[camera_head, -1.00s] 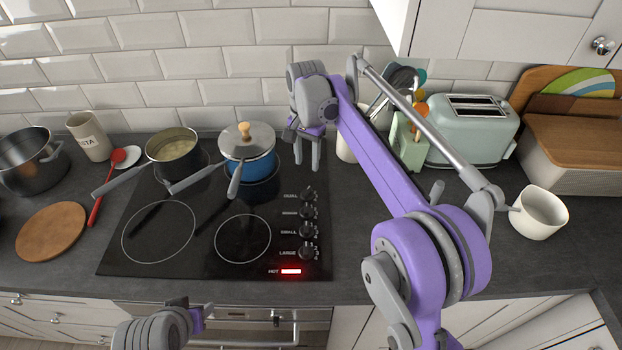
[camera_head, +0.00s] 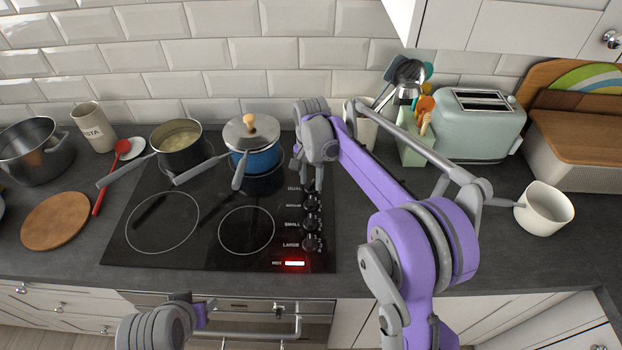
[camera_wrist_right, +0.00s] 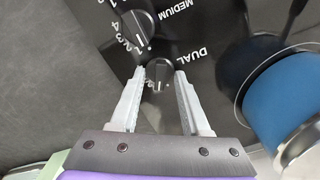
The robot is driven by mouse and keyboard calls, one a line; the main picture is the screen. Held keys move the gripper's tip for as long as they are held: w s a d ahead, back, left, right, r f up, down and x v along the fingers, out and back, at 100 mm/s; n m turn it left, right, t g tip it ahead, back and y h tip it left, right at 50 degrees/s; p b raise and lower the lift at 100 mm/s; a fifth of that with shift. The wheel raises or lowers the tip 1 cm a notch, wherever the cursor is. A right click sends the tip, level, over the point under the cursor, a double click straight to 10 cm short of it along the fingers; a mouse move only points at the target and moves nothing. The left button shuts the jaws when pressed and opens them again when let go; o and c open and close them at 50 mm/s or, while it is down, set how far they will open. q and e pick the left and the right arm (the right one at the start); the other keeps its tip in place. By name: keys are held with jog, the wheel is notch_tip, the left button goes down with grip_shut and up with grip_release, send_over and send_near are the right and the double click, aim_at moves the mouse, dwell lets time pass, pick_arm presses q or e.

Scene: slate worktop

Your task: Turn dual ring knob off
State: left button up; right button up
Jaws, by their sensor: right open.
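The dual ring knob (camera_wrist_right: 159,74) is a small dark round knob beside the printed word DUAL in the right wrist view. It is the rearmost knob on the black hob (camera_head: 190,258). My right gripper (camera_wrist_right: 160,80) is open, with its two pale fingers on either side of the knob; I cannot tell whether they touch it. In the head view the right gripper (camera_head: 308,180) points down over the knob and mostly hides it. My left gripper (camera_head: 205,310) is low at the front, near the oven handle, and its jaws are unclear.
More knobs, such as the large knob (camera_head: 312,244), line the hob's right side. A red hot light (camera_head: 295,264) glows. A blue pot (camera_head: 262,160) stands just left of the right gripper, with a cream pot (camera_head: 180,150) beyond. A toaster (camera_head: 475,125) stands right.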

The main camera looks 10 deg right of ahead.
jog(key=shift+c, duration=0.3)
grip_shut()
jog(key=shift+n+b, duration=0.35)
jog(key=shift+n, duration=2.55)
jog(key=shift+o, duration=0.3)
grip_release()
